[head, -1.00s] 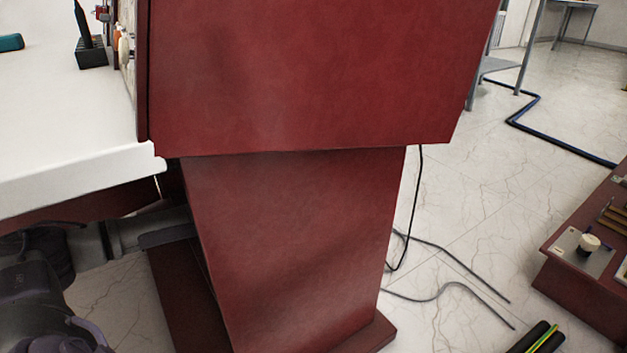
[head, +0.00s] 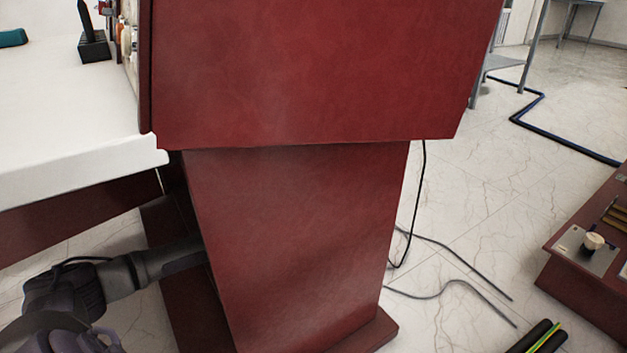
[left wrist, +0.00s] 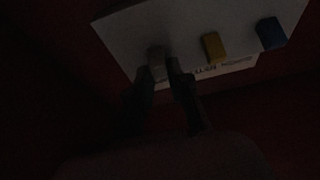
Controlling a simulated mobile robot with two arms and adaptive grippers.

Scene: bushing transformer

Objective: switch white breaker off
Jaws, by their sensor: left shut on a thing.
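In the dark left wrist view, a pale panel (left wrist: 185,25) carries a row of switches. The white breaker (left wrist: 156,56), greyish in the shadow, is at the left of the row. A yellow breaker (left wrist: 213,47) and a blue breaker (left wrist: 271,33) are to its right. My left gripper (left wrist: 159,70) is shut on the white breaker, with one finger on each side of it. The lever's exact position is too dark to tell. In the head view, my left arm reaches behind the red cabinet's edge, which hides the gripper and the panel. My right gripper is out of view.
The red cabinet (head: 300,240) fills the middle of the head view. A white tabletop (head: 60,110) is at the left, above my arm. Black cables (head: 450,255) lie on the floor at the right, near a red box (head: 580,275) with a knob.

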